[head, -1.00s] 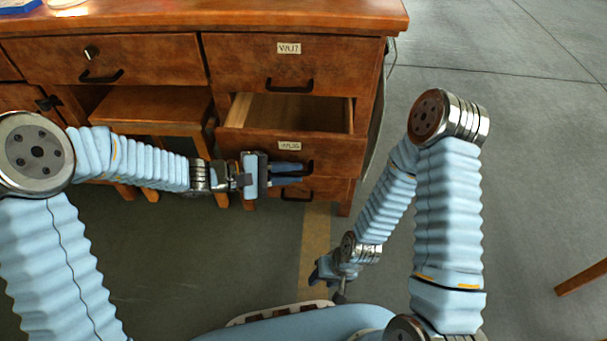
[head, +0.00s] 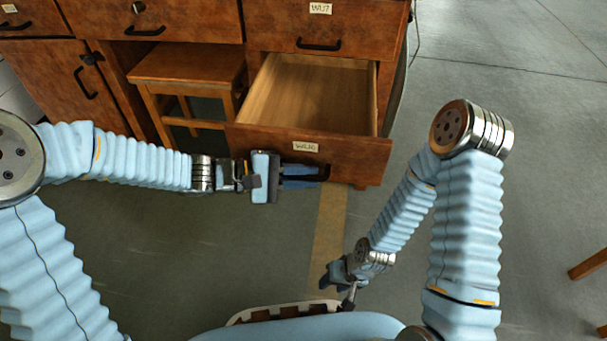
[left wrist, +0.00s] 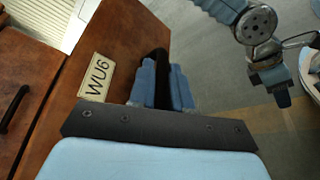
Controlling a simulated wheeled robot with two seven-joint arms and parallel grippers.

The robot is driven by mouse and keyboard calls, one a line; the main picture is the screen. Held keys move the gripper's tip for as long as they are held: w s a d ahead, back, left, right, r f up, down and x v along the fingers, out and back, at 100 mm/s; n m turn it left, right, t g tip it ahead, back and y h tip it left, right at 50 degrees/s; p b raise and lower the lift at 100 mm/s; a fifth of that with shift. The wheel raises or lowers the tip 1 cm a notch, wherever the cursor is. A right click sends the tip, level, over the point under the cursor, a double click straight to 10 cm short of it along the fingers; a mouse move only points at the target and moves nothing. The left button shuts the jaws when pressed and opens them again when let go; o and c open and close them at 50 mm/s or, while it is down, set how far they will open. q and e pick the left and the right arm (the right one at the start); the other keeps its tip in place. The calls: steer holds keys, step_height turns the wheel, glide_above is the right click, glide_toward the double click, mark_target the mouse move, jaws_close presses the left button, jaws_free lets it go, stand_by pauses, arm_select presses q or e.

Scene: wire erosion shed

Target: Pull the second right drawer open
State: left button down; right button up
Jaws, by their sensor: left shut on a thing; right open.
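The second right drawer (head: 360,152), labelled WU6, stands well out of the wooden desk, and its empty inside shows from above. Its label also shows in the left wrist view (left wrist: 96,78). My left gripper (head: 312,176) is at the drawer front, shut on its dark handle (head: 325,172). In the left wrist view the handle (left wrist: 161,70) lies between the blue fingers. My right gripper (head: 338,278) is open and empty, low in front of my base, apart from the desk.
The shut top right drawer (head: 290,38), labelled WU7, is above the open one. A wooden stool (head: 185,62) stands in the knee space to the left. A cabinet door (head: 60,88) is at far left. The floor at right is mostly clear.

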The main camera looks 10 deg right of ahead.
arm_select(q)
steer(key=c, duration=1.1)
jaws_free()
steer(key=shift+c, duration=0.2)
steer(key=shift+a, duration=0.1)
steer(key=w+p+v, duration=0.1)
steer(key=p+v, duration=0.1)
steer(key=v, duration=1.1)
steer(key=shift+s+a, duration=0.35)
steer(key=shift+s, duration=0.15)
